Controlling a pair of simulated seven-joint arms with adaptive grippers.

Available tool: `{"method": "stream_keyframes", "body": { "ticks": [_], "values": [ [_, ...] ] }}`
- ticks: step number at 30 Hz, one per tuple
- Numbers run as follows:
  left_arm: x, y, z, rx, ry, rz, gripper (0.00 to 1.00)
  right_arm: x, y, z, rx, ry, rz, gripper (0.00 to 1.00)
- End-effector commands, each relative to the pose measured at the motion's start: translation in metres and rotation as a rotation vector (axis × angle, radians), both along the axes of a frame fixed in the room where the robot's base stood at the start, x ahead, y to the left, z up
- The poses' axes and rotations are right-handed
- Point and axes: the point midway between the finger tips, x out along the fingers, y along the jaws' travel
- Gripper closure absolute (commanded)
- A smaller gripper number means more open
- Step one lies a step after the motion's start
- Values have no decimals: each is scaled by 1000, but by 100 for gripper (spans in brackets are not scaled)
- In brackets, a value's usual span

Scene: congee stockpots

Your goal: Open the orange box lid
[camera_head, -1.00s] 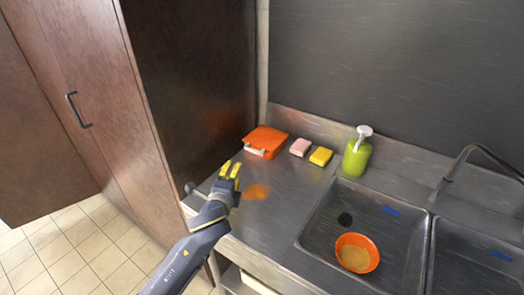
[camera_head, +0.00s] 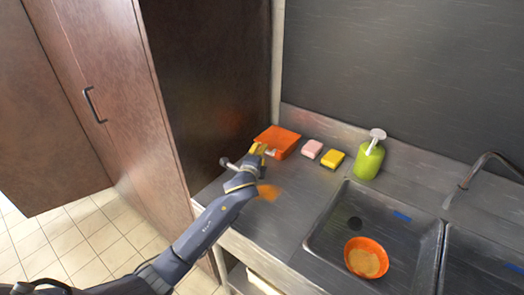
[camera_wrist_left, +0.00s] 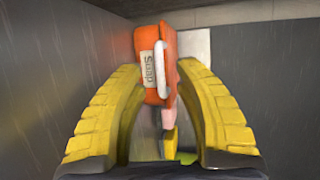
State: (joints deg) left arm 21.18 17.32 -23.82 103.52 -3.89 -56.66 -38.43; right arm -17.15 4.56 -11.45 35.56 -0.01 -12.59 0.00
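The orange box (camera_head: 281,139) lies at the back of the steel counter, near the cabinet side, with its lid down. In the left wrist view the orange box (camera_wrist_left: 153,68) shows a white handle and a label reading "Soap". My left gripper (camera_head: 260,150) is at the front of the box in the head view and covers part of it. In the left wrist view its yellow fingers (camera_wrist_left: 158,110) are spread apart, with the box beyond and between them. I cannot tell whether they touch it. My right gripper is not in view.
A pink sponge (camera_head: 312,149) and a yellow sponge (camera_head: 333,159) lie right of the box. A green pump bottle (camera_head: 368,161) stands farther right. The sink (camera_head: 335,235) holds an orange bowl (camera_head: 366,258). A dark cabinet (camera_head: 205,90) bounds the left.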

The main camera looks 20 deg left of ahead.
Motion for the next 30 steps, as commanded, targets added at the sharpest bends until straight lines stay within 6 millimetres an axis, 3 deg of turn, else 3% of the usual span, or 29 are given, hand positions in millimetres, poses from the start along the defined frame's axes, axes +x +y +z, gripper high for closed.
{"method": "stream_keyframes", "body": {
  "ticks": [9, 24, 30],
  "values": [
    [29, 2, -6, 1, 0, 0, 68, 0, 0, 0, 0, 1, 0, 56],
    [34, 2, -7, 1, 0, 0, 67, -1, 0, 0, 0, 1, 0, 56],
    [34, 2, -7, 1, 0, 0, 90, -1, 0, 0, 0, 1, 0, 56]
  ]
}}
